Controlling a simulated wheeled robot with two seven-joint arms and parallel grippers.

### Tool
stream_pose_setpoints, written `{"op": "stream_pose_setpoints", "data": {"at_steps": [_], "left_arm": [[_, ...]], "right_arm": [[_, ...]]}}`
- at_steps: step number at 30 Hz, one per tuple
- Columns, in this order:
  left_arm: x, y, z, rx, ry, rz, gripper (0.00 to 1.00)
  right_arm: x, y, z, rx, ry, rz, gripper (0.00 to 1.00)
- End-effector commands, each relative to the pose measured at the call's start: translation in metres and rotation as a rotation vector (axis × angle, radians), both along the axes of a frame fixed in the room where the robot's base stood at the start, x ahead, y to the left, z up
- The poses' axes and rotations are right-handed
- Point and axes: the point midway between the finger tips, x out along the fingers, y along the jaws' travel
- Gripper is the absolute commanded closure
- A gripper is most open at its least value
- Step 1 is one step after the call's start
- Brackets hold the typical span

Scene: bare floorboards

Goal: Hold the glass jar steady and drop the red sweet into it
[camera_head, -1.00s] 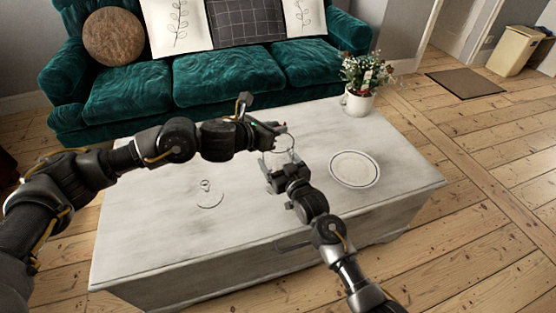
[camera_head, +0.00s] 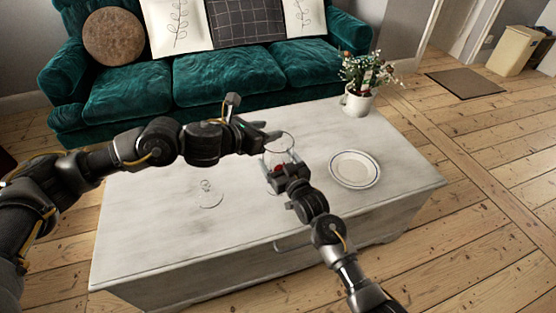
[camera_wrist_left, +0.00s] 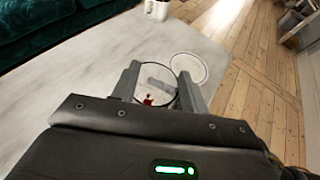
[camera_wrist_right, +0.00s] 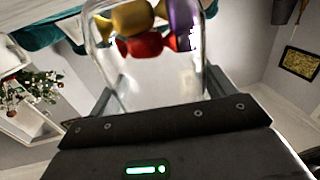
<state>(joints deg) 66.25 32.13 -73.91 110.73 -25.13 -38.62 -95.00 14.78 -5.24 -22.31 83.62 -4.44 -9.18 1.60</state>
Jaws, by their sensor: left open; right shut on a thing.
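The red sweet (camera_head: 280,168) shows inside the jar; the left wrist view shows red (camera_wrist_left: 148,101) within the jar's round rim (camera_wrist_left: 160,84). In the right wrist view, red (camera_wrist_right: 145,45), yellow (camera_wrist_right: 125,18) and purple (camera_wrist_right: 183,22) wrapped sweets show through the glass. My left gripper (camera_head: 272,134) is open and empty, beside and above the jar's mouth. Its fingers also show in the left wrist view (camera_wrist_left: 160,72).
A clear glass lid (camera_head: 208,195) with a knob lies on the table left of the jar. A white plate (camera_head: 354,169) lies to the right. A potted plant (camera_head: 359,100) stands at the far right corner. The table's left part is clear.

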Motion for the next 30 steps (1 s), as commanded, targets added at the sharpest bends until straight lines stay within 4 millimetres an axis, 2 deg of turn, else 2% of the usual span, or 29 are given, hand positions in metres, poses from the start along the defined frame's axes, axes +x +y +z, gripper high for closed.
{"op": "stream_pose_setpoints", "data": {"at_steps": [6, 12, 29, 30], "left_arm": [[-0.032, 0.029, 0.018, 0.0, -0.003, -0.001, 0.56], [-0.051, 0.046, 0.029, 0.0, -0.002, 0.001, 0.56], [-0.057, 0.051, 0.032, 0.0, 0.0, 0.001, 0.56], [-0.057, 0.051, 0.032, 0.0, 0.0, 0.001, 0.56]], "right_arm": [[0.0, 0.0, -0.001, 0.0, 0.002, 0.0, 0.59], [0.0, 0.0, -0.001, 0.0, 0.001, 0.0, 0.59], [0.0, 0.0, -0.001, 0.0, 0.001, 0.0, 0.59], [0.0, 0.0, -0.001, 0.0, 0.001, 0.0, 0.16]]}}
